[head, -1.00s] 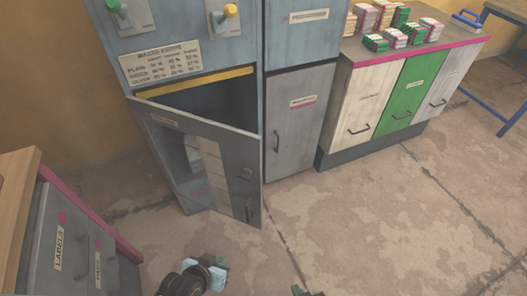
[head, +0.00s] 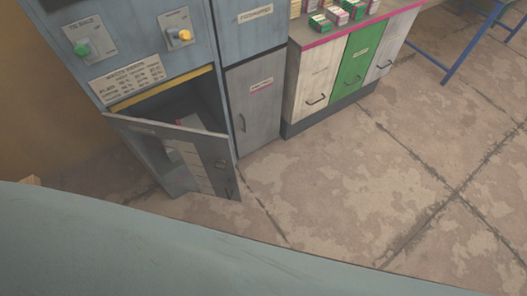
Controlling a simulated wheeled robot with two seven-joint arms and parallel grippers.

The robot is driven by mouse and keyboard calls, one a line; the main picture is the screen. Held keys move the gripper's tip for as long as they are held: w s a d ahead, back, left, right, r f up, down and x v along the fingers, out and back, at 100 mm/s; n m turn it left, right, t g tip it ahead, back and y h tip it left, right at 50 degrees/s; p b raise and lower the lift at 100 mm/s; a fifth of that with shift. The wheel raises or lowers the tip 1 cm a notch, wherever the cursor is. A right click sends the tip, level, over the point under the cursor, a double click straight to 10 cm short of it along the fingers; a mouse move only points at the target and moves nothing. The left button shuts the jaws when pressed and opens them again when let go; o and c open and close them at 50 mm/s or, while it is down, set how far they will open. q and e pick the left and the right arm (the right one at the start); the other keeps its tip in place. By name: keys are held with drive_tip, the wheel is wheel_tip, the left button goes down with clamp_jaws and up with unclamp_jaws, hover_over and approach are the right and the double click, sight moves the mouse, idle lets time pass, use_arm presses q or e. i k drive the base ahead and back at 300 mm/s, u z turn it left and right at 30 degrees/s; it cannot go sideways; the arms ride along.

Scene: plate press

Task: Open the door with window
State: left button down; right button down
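The door with a window (head: 205,158) is a grey panel low on the blue-grey cabinet (head: 156,62). It stands partly open, swung outward, with a dark gap above its top edge and a light thing partly visible inside. Its handle (head: 228,190) is near the lower right corner. Neither of my grippers shows in the head view now. A large smooth grey-blue surface fills the bottom of the picture and hides the floor there.
A closed grey door (head: 256,105) is right of the open one. A counter with white and green drawers (head: 357,56) stands further right, with small boxes (head: 330,20) on top. A blue table leg (head: 468,48) is at upper right. The floor (head: 370,165) is clear.

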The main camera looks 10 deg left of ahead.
sight(200, 150)
drive_tip(key=z, duration=0.55)
drive_tip(key=i, duration=2.05)
drive_tip(key=u, duration=4.45)
